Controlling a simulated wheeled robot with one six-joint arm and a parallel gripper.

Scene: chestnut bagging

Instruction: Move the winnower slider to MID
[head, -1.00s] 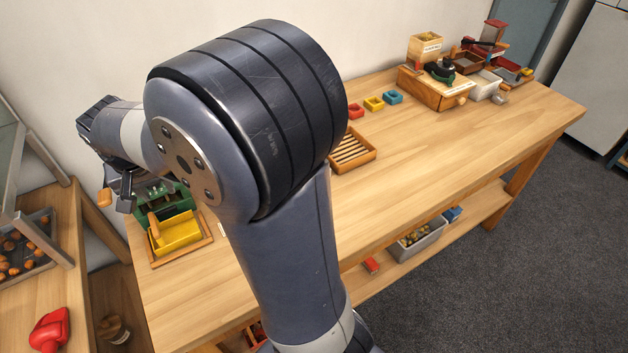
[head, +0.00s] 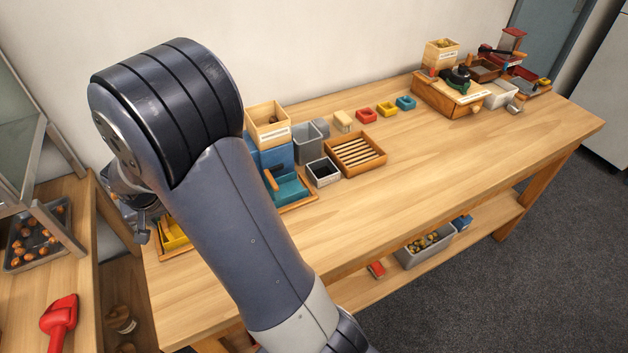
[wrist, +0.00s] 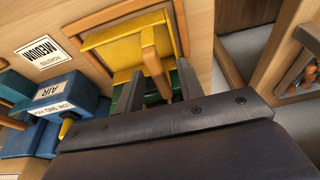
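The winnower (head: 277,158) is a blue machine with a wooden hopper on top and a teal tray in front, partly behind my arm in the head view. In the wrist view its blue body (wrist: 30,143) carries an AIR label and a LOW-MID scale label (wrist: 54,108), seen upside down. A small yellow knob (wrist: 66,127) sits beside the scale, partly cut off by my gripper's body. I cannot tell which mark it stands at. My gripper (wrist: 161,88) has its two fingers apart, right of the winnower, by a yellow tray's wooden handle. No grip on it shows.
A grey bin (head: 308,142), a small box (head: 323,172) and a slatted wooden tray (head: 378,160) stand right of the winnower. The table's front right is clear.

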